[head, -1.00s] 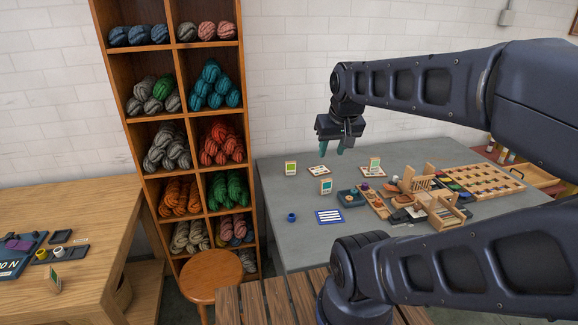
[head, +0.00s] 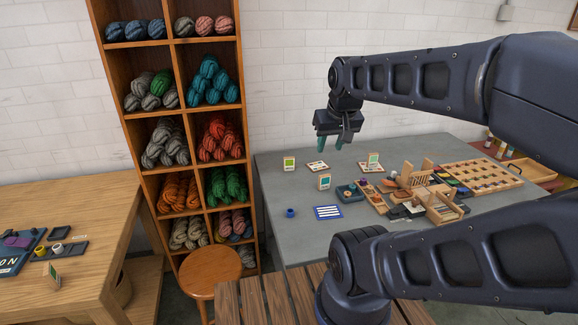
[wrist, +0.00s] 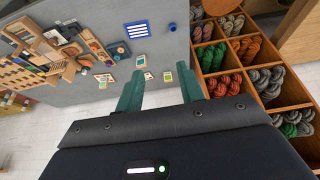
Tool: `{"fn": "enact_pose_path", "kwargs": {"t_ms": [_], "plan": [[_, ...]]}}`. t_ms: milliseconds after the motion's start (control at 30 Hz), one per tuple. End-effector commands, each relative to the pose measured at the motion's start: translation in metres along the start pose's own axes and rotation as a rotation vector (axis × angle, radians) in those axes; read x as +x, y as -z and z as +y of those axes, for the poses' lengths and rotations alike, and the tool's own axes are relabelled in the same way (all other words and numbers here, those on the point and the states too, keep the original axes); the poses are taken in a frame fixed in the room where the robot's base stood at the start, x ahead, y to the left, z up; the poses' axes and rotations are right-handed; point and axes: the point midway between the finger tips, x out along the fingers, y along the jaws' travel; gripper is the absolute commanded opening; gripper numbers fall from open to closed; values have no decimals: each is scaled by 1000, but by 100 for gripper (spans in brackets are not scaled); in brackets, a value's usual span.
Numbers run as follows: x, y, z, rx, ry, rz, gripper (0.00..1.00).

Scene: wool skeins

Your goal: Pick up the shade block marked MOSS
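No marking MOSS can be read in either view, so I cannot tell which block bears it. Small upright blocks with coloured faces stand on the grey table (head: 285,228): a green-faced one (head: 289,163) at the back left, a teal-faced one (head: 324,182) in front, and another green-faced one (head: 373,160) further right. Small blocks also show in the wrist view, one with a green face (wrist: 168,76) just beyond my fingertips. My gripper (head: 331,144) hangs above the back of the table, apart from the blocks. In the wrist view its teal fingers (wrist: 162,80) are spread and empty.
A blue ring-like piece (head: 291,212) and a striped blue card (head: 328,212) lie at the table's front. Wooden trays and racks (head: 425,195) crowd the right. A tall shelf of wool skeins (head: 180,130) stands left, with a round stool (head: 210,272) before it.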

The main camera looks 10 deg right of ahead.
Motion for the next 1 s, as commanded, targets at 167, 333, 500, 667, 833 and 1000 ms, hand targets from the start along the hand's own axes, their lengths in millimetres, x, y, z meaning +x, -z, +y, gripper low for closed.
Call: {"fn": "enact_pose_path", "kwargs": {"t_ms": [167, 333, 500, 667, 833, 1000], "plan": [[0, 0, 0, 0, 0, 0, 42], [0, 0, 0, 0, 0, 0, 42], [0, 7, 0, 18, 1, -5, 42], [2, 36, 1, 97, 4, -27, 42], [10, 80, 2, 222, 5, -59, 42], [23, 124, 4, 346, 2, -88, 42]]}}
